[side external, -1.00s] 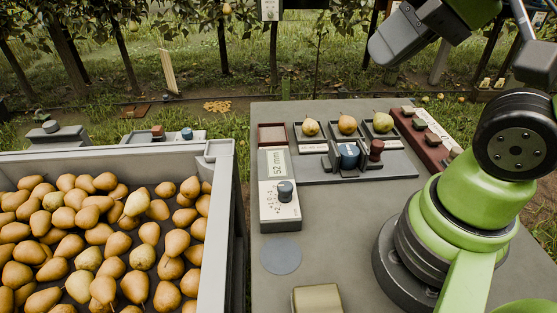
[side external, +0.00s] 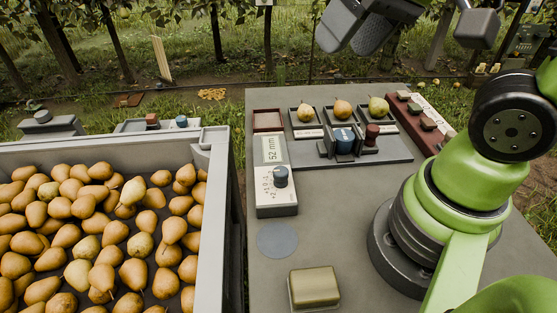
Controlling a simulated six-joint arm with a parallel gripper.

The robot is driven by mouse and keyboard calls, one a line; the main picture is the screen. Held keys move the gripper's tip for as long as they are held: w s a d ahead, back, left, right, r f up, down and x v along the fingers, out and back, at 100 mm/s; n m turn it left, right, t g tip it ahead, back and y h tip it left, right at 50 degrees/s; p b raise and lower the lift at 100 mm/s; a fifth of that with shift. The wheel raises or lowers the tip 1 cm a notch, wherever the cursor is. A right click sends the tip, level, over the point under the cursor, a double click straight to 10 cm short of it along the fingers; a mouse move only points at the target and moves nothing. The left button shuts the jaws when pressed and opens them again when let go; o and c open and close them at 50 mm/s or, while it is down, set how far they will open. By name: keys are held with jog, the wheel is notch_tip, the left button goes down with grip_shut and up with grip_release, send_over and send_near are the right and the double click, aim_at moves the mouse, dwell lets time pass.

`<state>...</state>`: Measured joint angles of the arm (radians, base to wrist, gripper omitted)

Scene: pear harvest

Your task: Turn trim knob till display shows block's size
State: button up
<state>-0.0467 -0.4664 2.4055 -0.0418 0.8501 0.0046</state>
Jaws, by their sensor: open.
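The white meter box (side external: 276,204) stands left of centre on the grey table. Its display (side external: 271,149) reads 52 mm. The dark blue-grey trim knob (side external: 280,177) sits on the box below the display, beside a printed scale with plus and minus marks. A blue block (side external: 344,138) sits between grey jaws on the dark fixture plate (side external: 393,149); its marking is too small to read surely. My gripper (side external: 348,46) is open and empty, high at the top of the picture, well above and behind the fixture.
Three pears in trays (side external: 341,110) stand behind the fixture, beside an empty brown tray (side external: 268,121). A brown rack (side external: 420,117) holds small blocks at right. A large pear bin (side external: 215,215) stands left. A beige block (side external: 314,288) lies in front, near a grey disc (side external: 277,240).

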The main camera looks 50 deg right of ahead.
jog(key=w+a+f+n+g, duration=0.1)
jog(key=w+f+n+g, duration=0.15)
jog(key=w+f, duration=0.35)
jog(key=g+h, duration=0.2)
jog(key=g, duration=0.1)
send_over(281, 171)
notch_tip(281, 171, down, 9)
jog(key=shift+n, duration=0.35)
notch_tip(281, 171, down, 9)
jog(key=shift+f, duration=0.15)
jog(key=shift+c, duration=0.4)
jog(key=c, duration=0.8)
